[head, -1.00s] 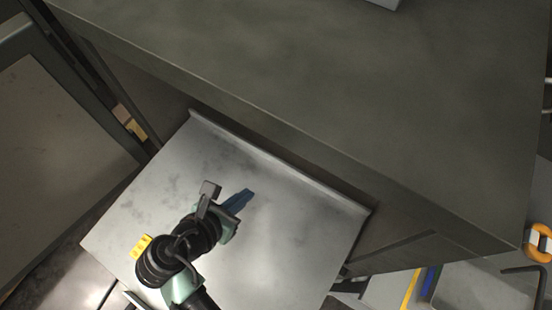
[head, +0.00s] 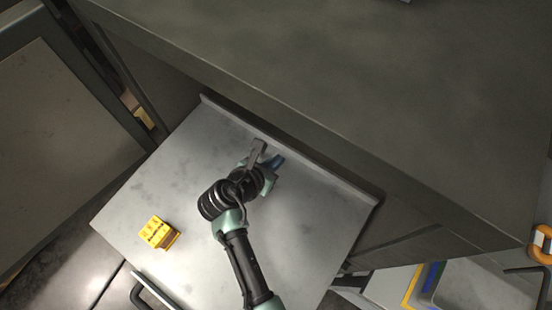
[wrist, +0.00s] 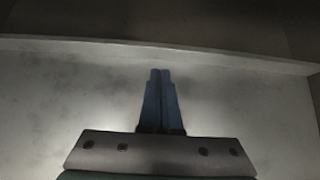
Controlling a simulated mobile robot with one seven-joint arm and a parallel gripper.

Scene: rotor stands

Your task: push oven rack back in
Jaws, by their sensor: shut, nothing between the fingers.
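The oven rack (head: 300,225) is a flat grey metal sheet with a raised lip along its far edge. In the head view it sticks out at an angle from below the large grey top. My gripper (head: 280,160) is over the rack, close to the lip. Its blue fingers are together and empty. In the wrist view the fingertips (wrist: 160,72) point towards the lip (wrist: 220,57), with bare rack (wrist: 60,100) around them. I cannot tell whether the fingers touch the rack.
A yellow block (head: 159,232) sits on the left part of the rack. The grey cabinet top (head: 330,80) overhangs the far side. A grey panel (head: 60,130) stands at the left. A bin with coloured items (head: 425,285) and an orange-handled object (head: 542,238) are at the lower right.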

